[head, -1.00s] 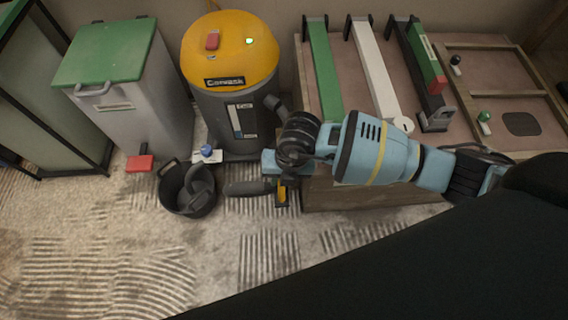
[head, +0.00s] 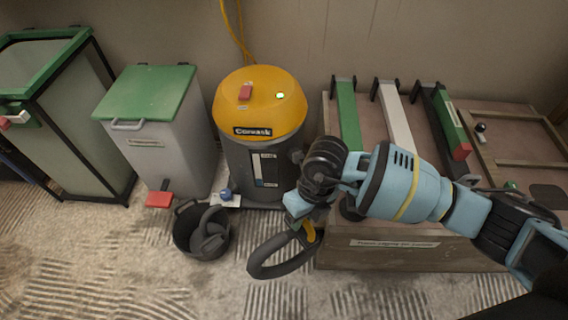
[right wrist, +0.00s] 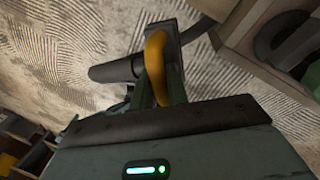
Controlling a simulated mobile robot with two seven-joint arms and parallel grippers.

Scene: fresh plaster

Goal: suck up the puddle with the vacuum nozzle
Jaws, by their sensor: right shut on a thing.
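The vacuum (head: 262,105) has a yellow lid, a grey drum and a small lit green light. It stands against the wall in the middle of the head view. My right gripper (head: 306,216) is shut on the vacuum nozzle, in front of the vacuum and above the floor. The nozzle has a yellow grip (head: 310,232) and a dark tube or hose curving below it (head: 268,266). In the right wrist view the yellow grip (right wrist: 157,62) sits between the fingers, with the dark tube (right wrist: 112,70) beyond it. I cannot make out a puddle. My left gripper is out of view.
A grey bin with a green lid (head: 150,95) and red pedal (head: 159,200) stands left of the vacuum. A black bucket (head: 186,240) holding a dark coiled thing is on the floor. A low wooden platform (head: 400,250) with green and white bars is at right. The front floor is clear.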

